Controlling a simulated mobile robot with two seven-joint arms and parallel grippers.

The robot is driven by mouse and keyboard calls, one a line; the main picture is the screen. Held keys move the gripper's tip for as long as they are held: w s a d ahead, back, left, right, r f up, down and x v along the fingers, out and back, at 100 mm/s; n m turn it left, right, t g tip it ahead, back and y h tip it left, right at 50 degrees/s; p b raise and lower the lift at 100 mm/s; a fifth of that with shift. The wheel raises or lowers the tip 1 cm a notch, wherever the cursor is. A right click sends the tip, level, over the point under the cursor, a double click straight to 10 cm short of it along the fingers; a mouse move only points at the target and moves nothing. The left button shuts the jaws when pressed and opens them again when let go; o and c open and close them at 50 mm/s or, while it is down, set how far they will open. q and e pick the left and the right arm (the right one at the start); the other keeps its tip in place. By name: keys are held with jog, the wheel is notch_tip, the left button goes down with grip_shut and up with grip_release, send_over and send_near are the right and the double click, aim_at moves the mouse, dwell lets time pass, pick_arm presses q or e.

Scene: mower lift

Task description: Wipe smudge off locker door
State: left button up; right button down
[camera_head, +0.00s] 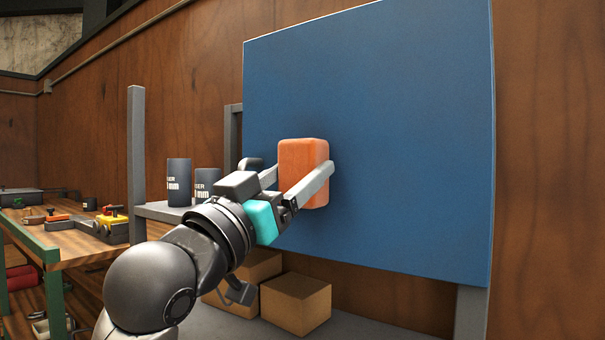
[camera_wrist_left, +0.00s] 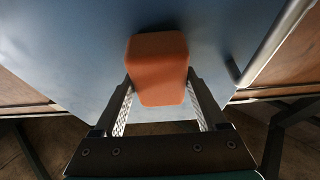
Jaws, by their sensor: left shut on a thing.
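The blue locker door (camera_head: 400,130) fills the right half of the head view. My left gripper (camera_head: 300,180) is shut on an orange sponge block (camera_head: 302,165) and holds it upright at the lower left part of the door. The sponge looks close against the door, but I cannot tell for sure that it touches. In the left wrist view the sponge (camera_wrist_left: 158,68) sits between both fingers, with the door (camera_wrist_left: 80,50) behind it. I see no smudge on the door; it may be hidden behind the sponge. My right gripper is not in view.
Two dark cans (camera_head: 179,182) stand on a grey shelf left of the door. Cardboard boxes (camera_head: 296,303) sit below it. A wooden workbench (camera_head: 90,248) with tools is at the far left. The door's upper and right areas are clear.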

pick_arm(q)
jog(key=shift+s+a, duration=0.6)
jog(key=shift+s, duration=0.2)
jog(key=shift+s+a, duration=0.55)
jog(key=shift+s, duration=0.3)
jog(key=shift+s+a, duration=0.6)
jog(key=shift+s, duration=0.2)
jog(key=shift+s+a, duration=0.9)
jog(key=shift+s, duration=0.3)
